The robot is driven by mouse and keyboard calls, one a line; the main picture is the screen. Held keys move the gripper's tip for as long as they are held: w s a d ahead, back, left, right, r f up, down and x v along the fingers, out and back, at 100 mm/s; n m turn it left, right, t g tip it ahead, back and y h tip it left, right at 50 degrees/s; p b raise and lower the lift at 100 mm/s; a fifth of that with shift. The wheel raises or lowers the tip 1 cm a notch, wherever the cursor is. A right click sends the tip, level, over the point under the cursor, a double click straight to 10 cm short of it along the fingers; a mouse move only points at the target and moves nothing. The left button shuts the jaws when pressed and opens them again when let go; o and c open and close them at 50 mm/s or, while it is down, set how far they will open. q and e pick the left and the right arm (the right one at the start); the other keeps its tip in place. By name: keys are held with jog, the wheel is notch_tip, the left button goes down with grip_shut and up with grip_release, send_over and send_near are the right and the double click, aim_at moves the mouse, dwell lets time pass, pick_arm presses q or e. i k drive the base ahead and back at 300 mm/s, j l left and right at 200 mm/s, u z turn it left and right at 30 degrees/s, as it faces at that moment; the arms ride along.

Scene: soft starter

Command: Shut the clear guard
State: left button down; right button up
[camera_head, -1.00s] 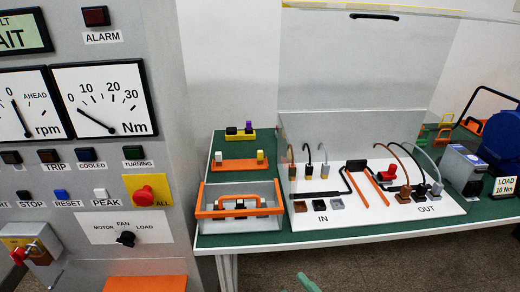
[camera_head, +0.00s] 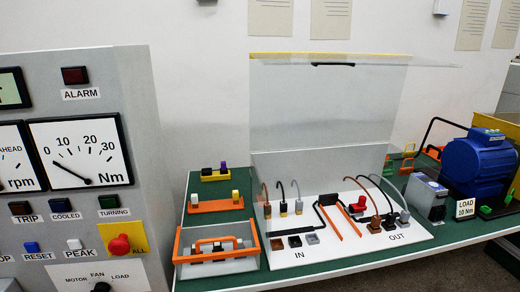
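The clear guard (camera_head: 325,105) stands open and raised above the back of the white terminal board (camera_head: 345,250). It is a see-through grey panel with a black handle (camera_head: 347,65) near its top edge. Under it, the board carries IN and OUT terminals, bent leads and a black and orange lever piece (camera_head: 330,215). Neither of my grippers shows in the head view.
The control panel (camera_head: 70,150) with gauges and buttons stands at the left. An orange-handled grey tray (camera_head: 215,260) sits left of the board on the green bench. A blue motor (camera_head: 478,165) and a grey box (camera_head: 425,197) stand to the right.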

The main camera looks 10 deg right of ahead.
aim_at(316, 58)
jog(key=l+u, duration=0.25)
jog(key=k+l+u, duration=0.25)
jog(key=l+u, duration=0.25)
jog(key=k+l, duration=0.05)
jog(key=l, duration=0.05)
